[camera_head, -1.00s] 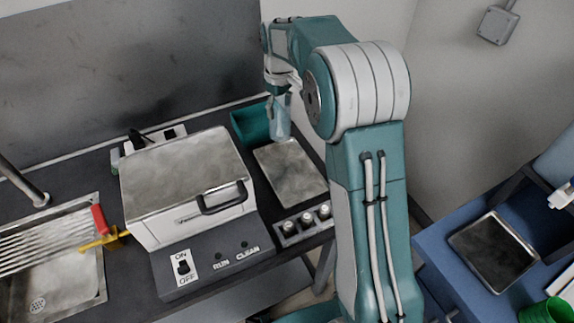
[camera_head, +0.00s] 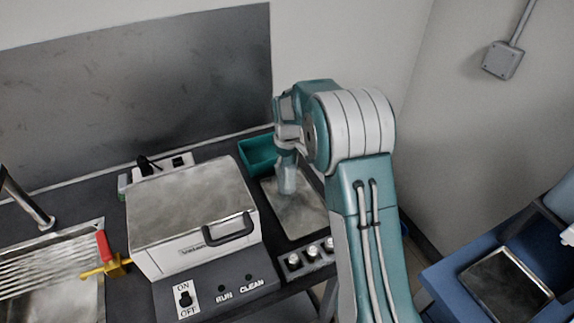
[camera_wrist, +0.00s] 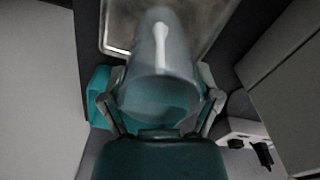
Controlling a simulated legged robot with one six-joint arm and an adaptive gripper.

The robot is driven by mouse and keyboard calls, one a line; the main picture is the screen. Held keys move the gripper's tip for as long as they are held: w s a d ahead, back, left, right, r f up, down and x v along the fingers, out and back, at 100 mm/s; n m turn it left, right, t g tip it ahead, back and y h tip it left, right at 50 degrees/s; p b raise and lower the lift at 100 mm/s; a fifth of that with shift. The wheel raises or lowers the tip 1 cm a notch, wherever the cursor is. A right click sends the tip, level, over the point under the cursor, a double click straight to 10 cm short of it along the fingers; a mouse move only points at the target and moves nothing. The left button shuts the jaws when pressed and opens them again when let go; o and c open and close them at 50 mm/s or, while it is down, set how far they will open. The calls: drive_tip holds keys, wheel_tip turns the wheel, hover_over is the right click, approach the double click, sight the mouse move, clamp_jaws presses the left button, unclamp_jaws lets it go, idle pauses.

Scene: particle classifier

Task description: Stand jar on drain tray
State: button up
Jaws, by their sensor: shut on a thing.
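A clear, bluish jar (camera_head: 287,181) hangs upright from my gripper (camera_head: 287,152) in the head view. Its lower end is over the far part of a flat metal tray (camera_head: 302,218) on the dark counter; I cannot tell whether it touches. In the wrist view the jar (camera_wrist: 160,85) fills the space between the two fingers of my gripper (camera_wrist: 162,104), which is shut on it. The tray (camera_wrist: 118,25) shows beyond the jar there. My arm covers part of the tray's right side in the head view.
A teal bin (camera_head: 257,153) stands just behind the tray. A white machine with a metal lid (camera_head: 190,198) is close on the left. Small jars in a rack (camera_head: 311,252) sit at the front.

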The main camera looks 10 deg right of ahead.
drive_tip(key=o, duration=1.1)
drive_tip(key=shift+f, duration=0.1)
wheel_tip(320, 180, up, 12)
drive_tip(key=s+r+m+t, duration=0.1)
drive_tip(key=s+r+m, duration=0.1)
drive_tip(key=s+r, duration=0.6)
drive_tip(key=s+m+t, duration=0.1)
drive_tip(key=s, duration=0.7)
drive_tip(key=s+m+t, duration=0.2)
drive_tip(key=s, duration=0.7)
drive_tip(key=s+m+t, duration=0.1)
drive_tip(key=s, duration=0.7)
drive_tip(key=shift+s+m+t, duration=0.3)
drive_tip(key=shift+s+m, duration=0.1)
